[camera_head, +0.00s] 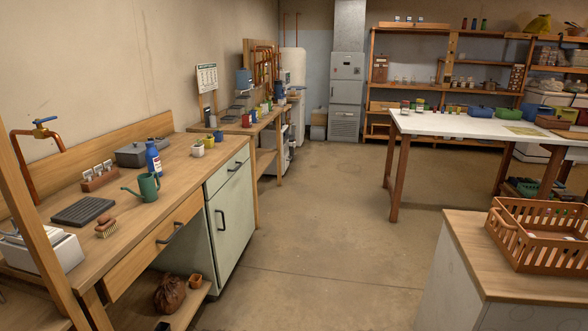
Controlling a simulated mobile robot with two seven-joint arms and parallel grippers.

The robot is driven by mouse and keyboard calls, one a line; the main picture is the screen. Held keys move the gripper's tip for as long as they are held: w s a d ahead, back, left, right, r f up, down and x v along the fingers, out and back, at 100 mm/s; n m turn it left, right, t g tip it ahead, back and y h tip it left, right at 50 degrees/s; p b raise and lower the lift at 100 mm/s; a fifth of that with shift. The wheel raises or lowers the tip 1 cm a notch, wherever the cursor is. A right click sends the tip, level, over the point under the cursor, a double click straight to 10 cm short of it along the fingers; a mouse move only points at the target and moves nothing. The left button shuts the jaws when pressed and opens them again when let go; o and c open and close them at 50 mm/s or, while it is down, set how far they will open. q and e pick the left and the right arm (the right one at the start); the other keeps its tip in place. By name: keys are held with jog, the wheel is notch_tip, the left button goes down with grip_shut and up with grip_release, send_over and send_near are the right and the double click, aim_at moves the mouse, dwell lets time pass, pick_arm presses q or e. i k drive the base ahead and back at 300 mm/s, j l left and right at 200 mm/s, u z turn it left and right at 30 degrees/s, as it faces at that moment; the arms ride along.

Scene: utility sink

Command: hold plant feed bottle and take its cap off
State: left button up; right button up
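A blue bottle (153,159) with a light label stands upright on the wooden counter (122,228) at the left. It looks like the plant feed bottle, but its label is too small to read. Its top looks dark blue, and I cannot make out the cap's edge. It stands just behind a green watering can (147,187). Neither of my grippers shows in this view, and nothing is seen touching the bottle.
On the same counter are a dark ribbed tray (83,211), a brush (105,226), a wooden holder (99,179), a grey box (140,153) and small pots (198,149). A wooden post (32,220) stands at the near left. The middle floor (310,220) is clear.

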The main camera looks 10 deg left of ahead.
aim_at(152, 153)
jog(key=i+u, duration=0.15)
jog(key=i, duration=0.5)
jog(key=i+l+u, duration=0.1)
jog(key=i, duration=0.5)
jog(key=i+l+u, duration=0.15)
jog(key=i+u, duration=0.25)
jog(key=i+l+u, duration=0.25)
jog(key=u, duration=0.15)
jog(key=i+l+u, duration=0.6)
jog(key=l+u, duration=0.2)
